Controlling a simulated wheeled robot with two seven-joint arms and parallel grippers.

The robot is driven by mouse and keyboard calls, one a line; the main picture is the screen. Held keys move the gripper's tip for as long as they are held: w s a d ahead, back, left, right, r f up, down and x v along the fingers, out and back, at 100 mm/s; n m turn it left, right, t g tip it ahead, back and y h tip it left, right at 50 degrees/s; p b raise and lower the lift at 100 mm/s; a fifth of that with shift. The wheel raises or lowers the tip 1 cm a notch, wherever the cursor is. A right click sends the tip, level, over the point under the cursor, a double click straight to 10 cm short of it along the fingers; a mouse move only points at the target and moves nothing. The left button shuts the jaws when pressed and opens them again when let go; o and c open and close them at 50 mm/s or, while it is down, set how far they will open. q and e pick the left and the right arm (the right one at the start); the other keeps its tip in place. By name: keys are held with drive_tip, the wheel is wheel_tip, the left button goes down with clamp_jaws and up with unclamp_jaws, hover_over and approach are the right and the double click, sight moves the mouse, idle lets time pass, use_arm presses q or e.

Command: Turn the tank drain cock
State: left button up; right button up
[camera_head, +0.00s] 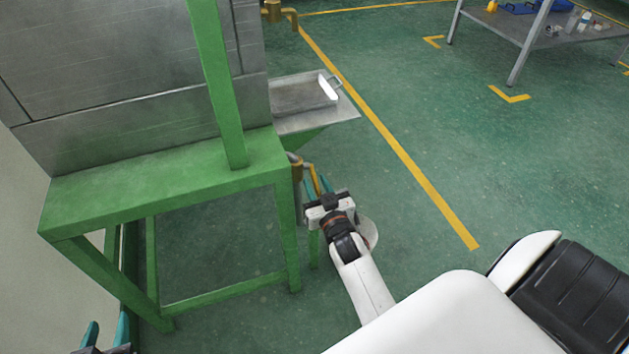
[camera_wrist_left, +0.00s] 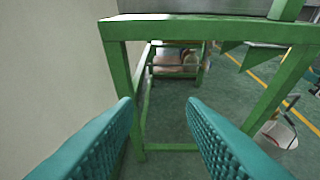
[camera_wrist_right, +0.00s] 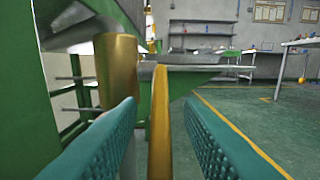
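The grey metal tank (camera_head: 130,75) stands on a green frame (camera_head: 160,175) at the left of the head view. A brass drain cock (camera_head: 296,168) sits low at the frame's right side, with a brass lever (camera_head: 314,180). My right gripper (camera_head: 314,190) is at the lever. In the right wrist view, the upright brass lever (camera_wrist_right: 159,120) stands between the two spread teal fingers, with no clear contact; the brass pipe (camera_wrist_right: 117,70) is beyond to the left. My left gripper (camera_head: 106,338) is at the lower left; its wrist view shows the fingers apart and empty (camera_wrist_left: 160,115).
A white round container (camera_head: 369,234) is on the floor, partly behind my right arm. A metal shelf with a tray (camera_head: 305,95) juts out right of the tank. A worktable (camera_head: 520,40) stands at the upper right. Green floor between is clear.

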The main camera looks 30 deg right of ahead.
drive_tip(key=shift+c, duration=0.5)
clamp_jaws()
